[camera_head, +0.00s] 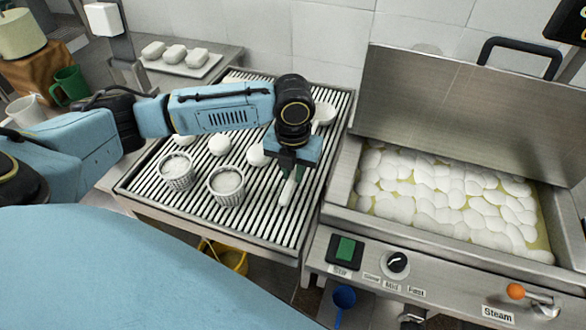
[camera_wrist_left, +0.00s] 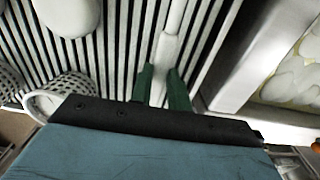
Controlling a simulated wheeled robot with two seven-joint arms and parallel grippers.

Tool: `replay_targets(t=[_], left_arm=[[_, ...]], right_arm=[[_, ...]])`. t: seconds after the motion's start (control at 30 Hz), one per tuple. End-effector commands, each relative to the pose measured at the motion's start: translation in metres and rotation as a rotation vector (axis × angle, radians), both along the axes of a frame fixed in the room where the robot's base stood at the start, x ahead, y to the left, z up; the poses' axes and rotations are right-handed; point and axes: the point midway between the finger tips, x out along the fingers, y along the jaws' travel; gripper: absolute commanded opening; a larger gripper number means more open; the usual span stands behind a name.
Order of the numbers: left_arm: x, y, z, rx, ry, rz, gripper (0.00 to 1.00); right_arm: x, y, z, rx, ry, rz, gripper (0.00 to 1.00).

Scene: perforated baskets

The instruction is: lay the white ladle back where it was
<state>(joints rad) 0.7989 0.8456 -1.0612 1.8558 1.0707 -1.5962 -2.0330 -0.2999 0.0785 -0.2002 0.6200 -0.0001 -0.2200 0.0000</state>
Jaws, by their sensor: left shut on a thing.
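The white ladle (camera_head: 288,191) lies along or just above the slatted rack (camera_head: 262,222); I cannot tell whether it touches the slats. Its handle end points toward the front, and a white rounded part (camera_head: 324,112) behind my arm looks like its bowl. My left gripper (camera_head: 291,172) is shut on the handle. In the left wrist view the green fingers (camera_wrist_left: 160,90) stand on both sides of the white handle (camera_wrist_left: 169,45). The middle of the ladle is hidden by my wrist. My right gripper is not in view.
Two white perforated baskets (camera_head: 177,180) (camera_head: 227,196) stand on the rack left of the ladle, with several white balls (camera_head: 220,145) behind them. A steamer (camera_head: 337,206) full of white pieces, its lid raised, borders the rack on the right. The rack's front right is clear.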

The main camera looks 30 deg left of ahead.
Motion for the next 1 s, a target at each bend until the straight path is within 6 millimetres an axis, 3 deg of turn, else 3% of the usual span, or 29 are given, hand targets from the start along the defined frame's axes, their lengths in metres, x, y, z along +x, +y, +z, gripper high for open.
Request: replay_targets(t=[0.63,0.67,0.8,1.0], left_arm=[[-0.0003,-0.0002,-0.0102,0.000,0.001,-0.001,0.00],[-0.0002,-0.0002,-0.0100,0.000,0.001,-0.001,0.21],[-0.0002,-0.0002,-0.0099,0.000,0.001,-0.001,0.40],[-0.0002,-0.0001,-0.0099,0.000,0.001,0.000,0.43]], right_arm=[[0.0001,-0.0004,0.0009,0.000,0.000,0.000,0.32],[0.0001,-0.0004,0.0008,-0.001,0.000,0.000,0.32],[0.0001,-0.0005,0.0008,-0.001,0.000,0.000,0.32],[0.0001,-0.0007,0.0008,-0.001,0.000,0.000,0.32]])
